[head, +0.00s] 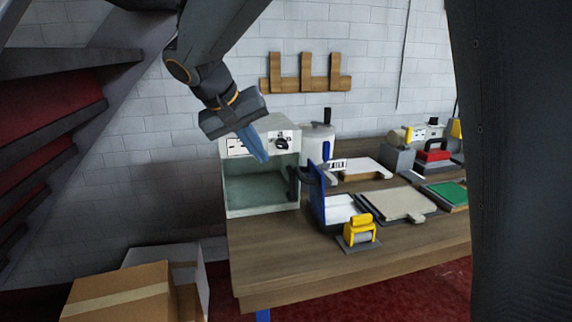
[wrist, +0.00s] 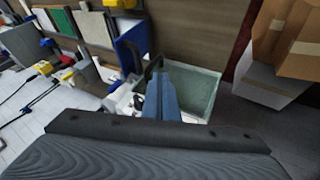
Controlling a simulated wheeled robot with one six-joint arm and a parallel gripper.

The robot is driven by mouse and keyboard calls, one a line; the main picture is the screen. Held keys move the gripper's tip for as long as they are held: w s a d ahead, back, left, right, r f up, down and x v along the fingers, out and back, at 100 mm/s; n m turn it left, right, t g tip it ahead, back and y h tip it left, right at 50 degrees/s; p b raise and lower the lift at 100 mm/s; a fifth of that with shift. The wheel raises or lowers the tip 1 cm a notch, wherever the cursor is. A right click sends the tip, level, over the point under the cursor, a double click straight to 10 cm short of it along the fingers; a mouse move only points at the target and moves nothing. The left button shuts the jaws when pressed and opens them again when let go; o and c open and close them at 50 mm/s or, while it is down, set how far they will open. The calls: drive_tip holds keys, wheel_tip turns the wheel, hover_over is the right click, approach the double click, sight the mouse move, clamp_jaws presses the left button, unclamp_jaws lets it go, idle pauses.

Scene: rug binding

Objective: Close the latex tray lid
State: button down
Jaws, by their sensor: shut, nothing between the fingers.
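The latex tray (head: 343,210) sits on the workbench with a white inside showing. Its blue lid (head: 317,196) stands upright at the tray's left side, so the tray is open. The blue lid also shows in the wrist view (wrist: 133,42), left of my fingers. My gripper (head: 263,157) is shut and empty, with its blue fingers pointing down in front of the upper part of a white cabinet. It is up and to the left of the lid, apart from it. In the wrist view my gripper (wrist: 168,72) partly covers the cabinet.
The open-fronted white cabinet (head: 262,207) stands left of the lid. A dark curved handle (head: 307,174) is between them. A yellow roller (head: 359,229) stands in front of the tray, and a beige board (head: 392,203) lies to its right. Cardboard boxes (head: 125,290) are at lower left.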

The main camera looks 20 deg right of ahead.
drive_tip(key=w+d+f+p, duration=0.4)
drive_tip(key=d+f, duration=0.3)
drive_tip(key=d, duration=0.1)
drive_tip(key=shift+f, duration=0.2)
drive_tip(key=shift+d+r, duration=0.1)
drive_tip(key=shift+d, duration=0.05)
idle(0.3)
